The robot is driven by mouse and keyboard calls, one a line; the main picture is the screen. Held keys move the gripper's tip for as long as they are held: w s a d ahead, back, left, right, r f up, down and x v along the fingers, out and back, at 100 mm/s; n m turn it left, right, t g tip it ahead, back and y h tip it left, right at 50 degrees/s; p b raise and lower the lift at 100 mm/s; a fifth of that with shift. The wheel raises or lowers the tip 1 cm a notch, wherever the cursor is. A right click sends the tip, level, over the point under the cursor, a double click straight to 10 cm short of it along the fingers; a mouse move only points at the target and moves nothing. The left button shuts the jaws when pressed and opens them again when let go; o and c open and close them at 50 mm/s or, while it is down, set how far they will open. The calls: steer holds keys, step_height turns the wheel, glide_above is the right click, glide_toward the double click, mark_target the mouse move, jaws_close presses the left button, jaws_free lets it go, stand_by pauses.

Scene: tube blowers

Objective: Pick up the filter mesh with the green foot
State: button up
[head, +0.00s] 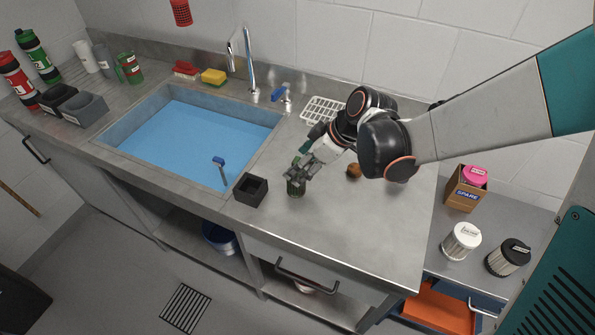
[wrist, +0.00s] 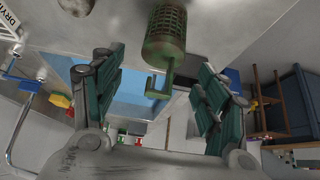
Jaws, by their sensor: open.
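The filter mesh (head: 296,188) stands on the steel worktop, right of the small black box, and its top is partly hidden by my gripper. In the wrist view my gripper (wrist: 158,80) is open, with one finger on each side of the hook-shaped part. The fingers look apart from it. I cannot make out the foot clearly.
A small black open box (head: 251,189) stands left of the mesh, by the water-filled sink (head: 190,135). A round brown item (head: 353,171) and a white rack (head: 323,110) lie nearby. The worktop's front right is clear. Filters and a SPARE box (head: 465,190) stand lower right.

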mark_target(296, 192)
steer(key=b+x, duration=0.2)
steer(key=x, duration=0.5)
steer(key=shift+a+f+b, duration=0.15)
steer(key=shift+f+b, duration=0.05)
steer(key=shift+b, duration=0.15)
steer(key=shift+s+r, duration=0.1)
steer(key=c, duration=1.2)
